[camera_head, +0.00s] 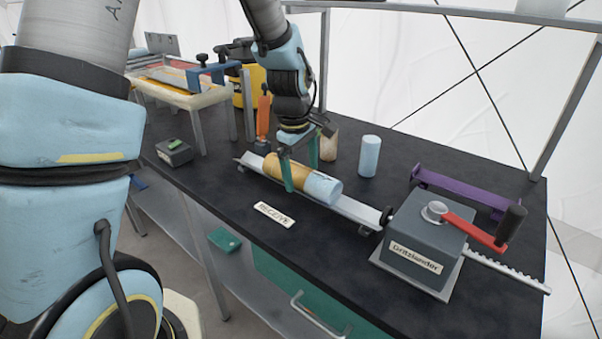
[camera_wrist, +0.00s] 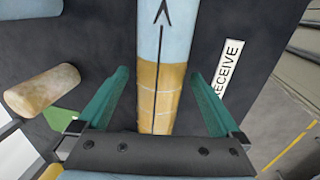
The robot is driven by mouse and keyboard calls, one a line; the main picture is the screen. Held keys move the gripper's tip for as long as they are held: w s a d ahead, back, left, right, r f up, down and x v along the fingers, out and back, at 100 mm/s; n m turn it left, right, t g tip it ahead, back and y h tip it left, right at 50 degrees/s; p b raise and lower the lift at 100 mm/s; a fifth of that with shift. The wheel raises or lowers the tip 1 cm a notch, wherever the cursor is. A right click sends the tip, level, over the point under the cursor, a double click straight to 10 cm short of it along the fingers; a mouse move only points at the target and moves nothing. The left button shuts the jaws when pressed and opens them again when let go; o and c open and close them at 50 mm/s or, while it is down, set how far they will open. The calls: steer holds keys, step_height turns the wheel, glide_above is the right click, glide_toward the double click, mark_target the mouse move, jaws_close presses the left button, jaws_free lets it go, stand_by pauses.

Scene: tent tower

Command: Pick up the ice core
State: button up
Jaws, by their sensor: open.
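The ice core (camera_head: 321,187) is a cylinder, amber at one end and light blue at the other, lying along a pale metal rail (camera_head: 358,211) on the dark bench. The wrist view shows the core (camera_wrist: 162,90) running between the fingers, with a black arrow along it. My gripper (camera_head: 300,177) points down over the amber part, its green fingers apart. One finger is on the near side of the core and one on the far side. In the wrist view a gap shows between each finger of my gripper (camera_wrist: 158,74) and the core.
Behind the rail stand a tan cylinder (camera_head: 329,146) and a light blue cylinder (camera_head: 370,157). A grey crank box (camera_head: 418,240) with a red handle sits at the rail's right end. A "RECEIVE" label (camera_head: 274,215) lies in front. A purple cradle (camera_head: 466,192) is at the back right.

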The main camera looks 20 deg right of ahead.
steer(key=shift+f, duration=0.4)
steer(key=shift+c, duration=0.2)
jaws_close()
stand_by(0.3)
steer(key=shift+r, duration=0.1)
